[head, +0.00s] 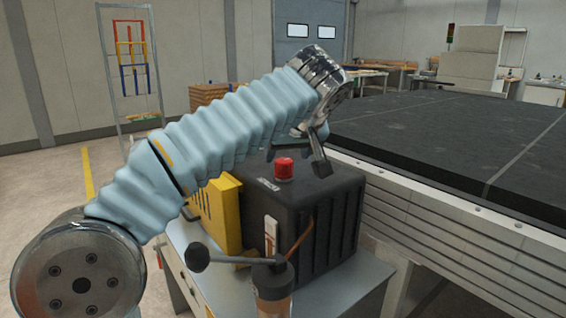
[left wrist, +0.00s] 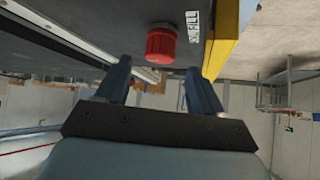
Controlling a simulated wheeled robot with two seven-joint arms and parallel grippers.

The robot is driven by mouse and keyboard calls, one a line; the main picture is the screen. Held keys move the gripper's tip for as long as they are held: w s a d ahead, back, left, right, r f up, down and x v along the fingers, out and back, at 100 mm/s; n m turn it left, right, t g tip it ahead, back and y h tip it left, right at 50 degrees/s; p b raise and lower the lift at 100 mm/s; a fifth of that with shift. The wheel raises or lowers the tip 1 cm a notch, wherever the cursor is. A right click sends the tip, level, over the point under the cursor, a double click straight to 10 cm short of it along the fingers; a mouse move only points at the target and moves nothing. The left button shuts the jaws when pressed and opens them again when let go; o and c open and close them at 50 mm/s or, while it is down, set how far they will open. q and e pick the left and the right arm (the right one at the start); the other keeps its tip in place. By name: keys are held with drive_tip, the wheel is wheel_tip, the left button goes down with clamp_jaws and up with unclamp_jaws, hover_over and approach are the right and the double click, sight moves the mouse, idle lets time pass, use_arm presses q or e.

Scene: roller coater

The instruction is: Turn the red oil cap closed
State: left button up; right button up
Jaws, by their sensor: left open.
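The red oil cap (head: 284,169) sits upright on top of a black box-shaped unit (head: 335,205), beside a small white label. In the left wrist view the red cap (left wrist: 161,43) shows beyond the fingertips, between their lines, with a label reading FILL next to it. My left gripper (head: 300,162) is above the unit, close to the cap, with one dark finger hanging to the right of it. In the left wrist view the two fingers (left wrist: 159,75) are apart with nothing between them. Contact with the cap is not visible. My right gripper is not in view.
A yellow panel (head: 215,215) stands at the unit's left side. A lever with a black knob (head: 196,257) is in front. A large black-topped table (head: 450,140) with a metal side lies to the right. Open floor (head: 40,190) is at the left.

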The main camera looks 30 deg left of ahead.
sight(284, 161)
use_arm(q)
drive_tip(key=x, duration=0.6)
drive_tip(key=c, duration=1)
